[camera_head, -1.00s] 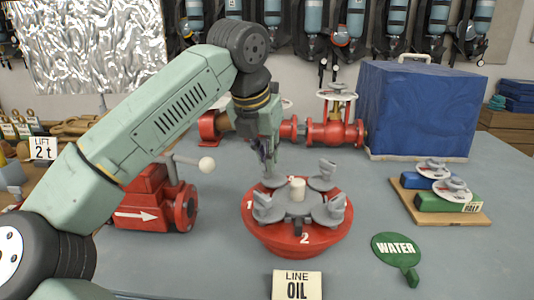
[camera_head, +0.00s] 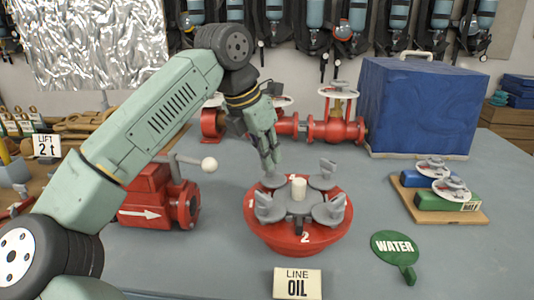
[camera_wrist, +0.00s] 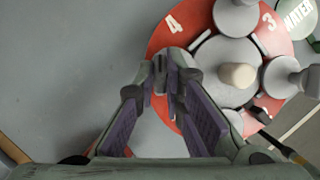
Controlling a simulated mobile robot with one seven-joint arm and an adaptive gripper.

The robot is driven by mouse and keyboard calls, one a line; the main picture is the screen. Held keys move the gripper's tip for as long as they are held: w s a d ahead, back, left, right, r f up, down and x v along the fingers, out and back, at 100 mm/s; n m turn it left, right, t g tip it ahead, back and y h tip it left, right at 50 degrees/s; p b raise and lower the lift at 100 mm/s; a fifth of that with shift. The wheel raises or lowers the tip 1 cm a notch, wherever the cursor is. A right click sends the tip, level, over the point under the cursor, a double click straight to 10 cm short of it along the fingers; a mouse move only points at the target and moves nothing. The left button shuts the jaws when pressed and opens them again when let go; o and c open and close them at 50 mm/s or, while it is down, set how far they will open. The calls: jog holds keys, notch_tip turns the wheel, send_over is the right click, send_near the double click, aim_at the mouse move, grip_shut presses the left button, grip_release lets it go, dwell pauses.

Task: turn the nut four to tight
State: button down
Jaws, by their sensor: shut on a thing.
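A round red flange (camera_head: 262,232) with a grey hub and a pale centre post stands on the bench. Grey wing nuts ring it, with painted numbers on the rim. My gripper (camera_head: 273,168) reaches down to the back-left nut (camera_head: 273,181). In the wrist view, my gripper (camera_wrist: 165,68) is closed on the grey wing of that nut, near the painted 4. I take this as nut four; its base is mostly hidden by the fingers. The front-left nut (camera_head: 267,208), front-right nut (camera_head: 330,210) and back-right nut (camera_head: 323,176) stand free. How tight each nut is cannot be seen.
A red pump-like unit (camera_head: 150,197) with a white-knobbed lever stands left. Red valve piping (camera_head: 335,131) and a blue covered box (camera_head: 420,110) stand behind. The LINE OIL sign (camera_head: 297,284) and green WATER tag (camera_head: 394,248) are in front.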

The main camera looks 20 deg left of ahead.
jog(key=c, duration=1.7)
grip_release()
jog(key=v, duration=1.2)
